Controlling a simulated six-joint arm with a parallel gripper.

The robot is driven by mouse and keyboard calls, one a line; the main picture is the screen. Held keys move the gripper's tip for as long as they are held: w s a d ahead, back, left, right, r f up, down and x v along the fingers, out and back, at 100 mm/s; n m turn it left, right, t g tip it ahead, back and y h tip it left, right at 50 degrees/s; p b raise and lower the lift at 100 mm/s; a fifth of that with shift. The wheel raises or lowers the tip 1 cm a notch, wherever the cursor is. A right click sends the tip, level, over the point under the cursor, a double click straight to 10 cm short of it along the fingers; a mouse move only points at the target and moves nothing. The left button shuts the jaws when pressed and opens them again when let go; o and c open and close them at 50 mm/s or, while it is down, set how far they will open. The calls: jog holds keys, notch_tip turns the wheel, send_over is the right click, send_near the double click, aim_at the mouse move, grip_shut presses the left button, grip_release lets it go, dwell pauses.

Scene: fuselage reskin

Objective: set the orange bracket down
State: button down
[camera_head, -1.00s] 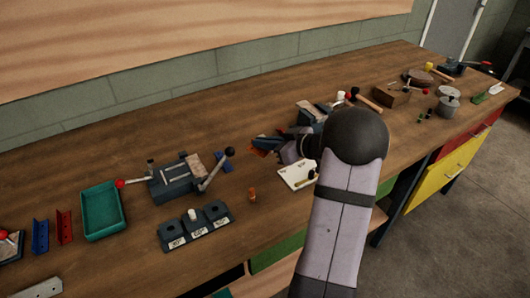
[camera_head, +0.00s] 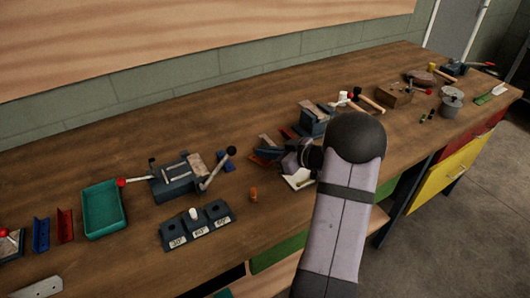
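My gripper (camera_head: 270,154) is low over the middle of the bench, to the left of my dark rounded wrist. Its fingers are small and dark here, and I cannot tell whether they are apart or closed on something. A reddish-orange strip (camera_head: 289,133) shows just behind the gripper, partly covered; I cannot tell for sure that it is the orange bracket. A small orange piece (camera_head: 253,195) stands alone on the bench in front of the gripper. A white sheet or plate (camera_head: 299,181) lies beside the gripper, partly hidden by my arm.
A dark clamp fixture (camera_head: 172,180) with a lever and a block with several labelled sockets (camera_head: 196,226) stand to the left. A teal tray (camera_head: 103,211) and blue (camera_head: 40,236) and red (camera_head: 65,226) brackets lie farther left. A vise-like block (camera_head: 313,121) stands behind the gripper.

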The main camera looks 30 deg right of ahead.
jog(key=shift+f, duration=0.15)
jog(key=c, duration=2)
grip_release()
jog(key=shift+r, duration=0.2)
jog(key=shift+r+p, duration=0.15)
jog(key=shift+p, duration=0.25)
jog(key=shift+s+d, duration=0.2)
jog(key=shift+s, duration=0.1)
jog(key=b+v, duration=0.2)
jog(key=v, duration=0.8)
jog(key=shift+s+d+r+b, duration=0.1)
jog(key=shift+s+d+b, duration=0.1)
jog(key=shift+b, duration=0.2)
jog(key=shift+o, duration=0.4)
jog(key=shift+s+r, duration=0.2)
jog(key=shift+s, duration=0.15)
